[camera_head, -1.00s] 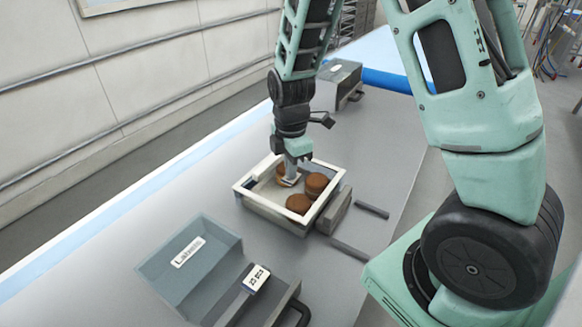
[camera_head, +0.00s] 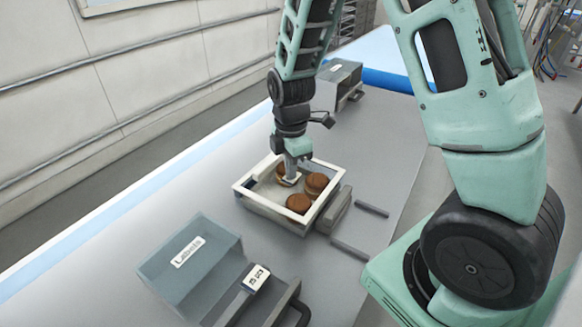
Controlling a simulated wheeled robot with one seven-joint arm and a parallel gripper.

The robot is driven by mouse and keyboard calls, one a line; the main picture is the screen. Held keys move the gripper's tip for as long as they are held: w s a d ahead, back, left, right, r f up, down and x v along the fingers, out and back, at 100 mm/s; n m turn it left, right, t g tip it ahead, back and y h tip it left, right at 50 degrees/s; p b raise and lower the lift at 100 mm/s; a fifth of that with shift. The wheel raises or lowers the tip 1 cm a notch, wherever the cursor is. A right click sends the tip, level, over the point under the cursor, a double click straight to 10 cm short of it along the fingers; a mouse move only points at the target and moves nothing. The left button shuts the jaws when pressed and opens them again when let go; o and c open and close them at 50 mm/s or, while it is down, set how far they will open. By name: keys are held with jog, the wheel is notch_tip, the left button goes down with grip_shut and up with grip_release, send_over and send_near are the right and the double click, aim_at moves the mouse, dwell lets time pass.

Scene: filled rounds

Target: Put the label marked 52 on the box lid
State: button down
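A box with a pale rim (camera_head: 318,222) stands mid-table and holds brown rounds (camera_head: 298,203). I cannot tell whether a clear lid covers it. A small white label (camera_head: 257,277) on a dark holder at the front reads something like "25 pcs". I cannot make out a label marked 52.
A grey-blue container marked "Labels" (camera_head: 205,270) stands at the front left. A grey case (camera_head: 340,82) sits at the far end. The table's left side is clear.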

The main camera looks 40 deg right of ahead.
notch_tip(320, 180, up, 8)
jog(key=p, duration=0.6)
dwell(0.4)
dwell(0.5)
jog(key=s+a+m+y+b, duration=0.1)
jog(key=s+a+m+b, duration=0.3)
jog(key=s+a+b, duration=0.55)
jog(key=s+a+f+m+b, duration=0.1)
jog(key=s+a+m, duration=0.3)
jog(key=s+a, duration=0.5)
jog(key=s, duration=0.3)
jog(key=shift+s+f+m, duration=0.15)
jog(key=shift+s+m, duration=0.1)
jog(key=shift+m, duration=0.05)
